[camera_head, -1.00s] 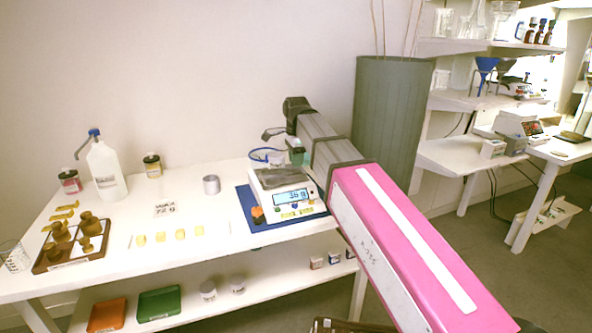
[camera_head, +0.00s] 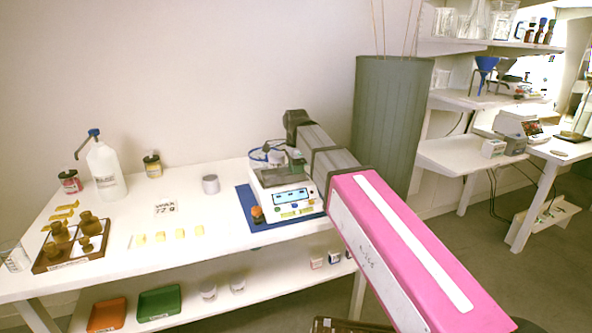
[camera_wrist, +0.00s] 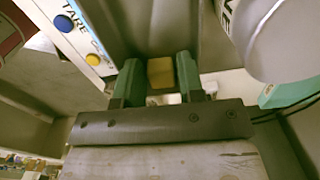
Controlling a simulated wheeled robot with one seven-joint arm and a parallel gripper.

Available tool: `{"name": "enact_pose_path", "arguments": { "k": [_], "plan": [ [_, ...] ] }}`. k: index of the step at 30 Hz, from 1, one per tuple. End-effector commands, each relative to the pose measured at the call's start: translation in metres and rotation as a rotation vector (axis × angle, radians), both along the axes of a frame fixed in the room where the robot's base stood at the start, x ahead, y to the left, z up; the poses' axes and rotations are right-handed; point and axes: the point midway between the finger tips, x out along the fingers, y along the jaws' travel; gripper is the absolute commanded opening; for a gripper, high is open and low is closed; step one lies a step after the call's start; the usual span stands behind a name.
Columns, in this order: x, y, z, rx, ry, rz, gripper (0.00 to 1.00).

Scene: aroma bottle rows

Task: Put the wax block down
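My gripper (camera_wrist: 160,78) has its two green fingers on either side of a yellow wax block (camera_wrist: 161,73) in the wrist view, and appears shut on it. In the head view my gripper (camera_head: 296,160) is over the digital scale (camera_head: 284,207); the held block cannot be made out there. The scale's grey pan lies beyond the fingers in the wrist view. Whether the block touches the pan cannot be told. The scale's lit display is too blurred to read. Several more wax blocks (camera_head: 180,234) lie in a row on the white table (camera_head: 205,255).
The scale stands on a blue mat (camera_head: 247,205). A wooden tray of brass weights (camera_head: 75,261) and a white pump bottle (camera_head: 106,168) are farther left. A tall green container (camera_head: 390,120) stands right.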

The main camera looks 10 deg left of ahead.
Motion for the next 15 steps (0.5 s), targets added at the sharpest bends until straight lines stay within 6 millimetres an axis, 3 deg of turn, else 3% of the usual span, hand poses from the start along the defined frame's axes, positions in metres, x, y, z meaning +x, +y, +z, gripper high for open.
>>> {"name": "enact_pose_path", "arguments": {
  "k": [8, 15],
  "plan": [
    [0.001, 0.0, 0.014, 0.0, -0.001, 0.0, 0.36],
    [0.001, 0.001, 0.055, 0.001, -0.003, 0.0, 0.36]
  ]
}}
